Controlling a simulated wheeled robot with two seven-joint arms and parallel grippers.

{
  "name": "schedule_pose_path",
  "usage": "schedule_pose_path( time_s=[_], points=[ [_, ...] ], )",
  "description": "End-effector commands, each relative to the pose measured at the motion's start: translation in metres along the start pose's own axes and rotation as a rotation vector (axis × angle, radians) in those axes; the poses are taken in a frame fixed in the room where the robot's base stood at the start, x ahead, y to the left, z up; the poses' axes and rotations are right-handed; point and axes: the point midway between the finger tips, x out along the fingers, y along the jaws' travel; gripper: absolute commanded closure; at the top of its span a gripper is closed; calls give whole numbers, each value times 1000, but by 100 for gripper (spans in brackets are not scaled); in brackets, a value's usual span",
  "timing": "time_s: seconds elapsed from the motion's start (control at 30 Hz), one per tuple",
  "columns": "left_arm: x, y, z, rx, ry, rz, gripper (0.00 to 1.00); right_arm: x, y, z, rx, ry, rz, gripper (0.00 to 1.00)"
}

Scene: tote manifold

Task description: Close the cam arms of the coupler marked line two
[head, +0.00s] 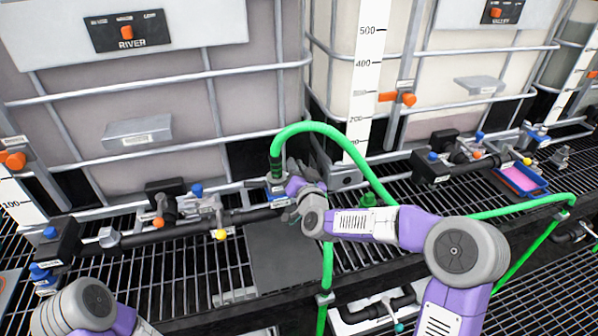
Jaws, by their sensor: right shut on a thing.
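The coupler (277,172) sits at the end of the green hose (322,127), above the black pipe, left of the picture's middle. A grey cam arm (256,184) appears to stick out on its left side. My right gripper (287,194) reaches in from the right and is shut at the coupler. Its hand hides the coupler's right side and lower part, so I cannot tell exactly which part the fingers hold. I cannot read a line two marking. Of my left arm only a link shows at the lower left; its gripper is out of view.
A tank marked River (125,32) and a tank marked Valley (500,12) stand behind. A black pipe (180,230) with yellow, blue and orange handles runs over the grating (200,275). A blue tray (522,182) with pink contents lies at the right.

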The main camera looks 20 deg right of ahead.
Motion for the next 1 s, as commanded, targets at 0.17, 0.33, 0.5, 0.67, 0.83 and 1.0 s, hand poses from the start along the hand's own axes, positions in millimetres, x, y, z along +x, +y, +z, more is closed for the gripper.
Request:
schedule_pose_path(
  time_s=[0.17, 0.33, 0.5, 0.67, 0.83, 1.0],
  points=[
    [4, -2, 0, 0, 0, 0, 59, 0, -6, 1, -104, 0, -3, 100],
    [6, -2, 0, 0, 0, 0, 59, 0, -8, 1, -169, 0, -2, 100],
    [7, -2, 0, 0, 0, 0, 59, 0, -10, 1, -201, 0, -2, 100],
    [7, -3, 0, 0, 0, 0, 59, 0, -10, 1, -211, -1, -1, 100],
    [7, -2, 0, 0, 0, 0, 59, 0, -9, 2, -211, -2, -1, 100],
    [7, -2, 0, 0, 0, 0, 59, 0, -9, 2, -210, -3, -1, 76]
  ],
)
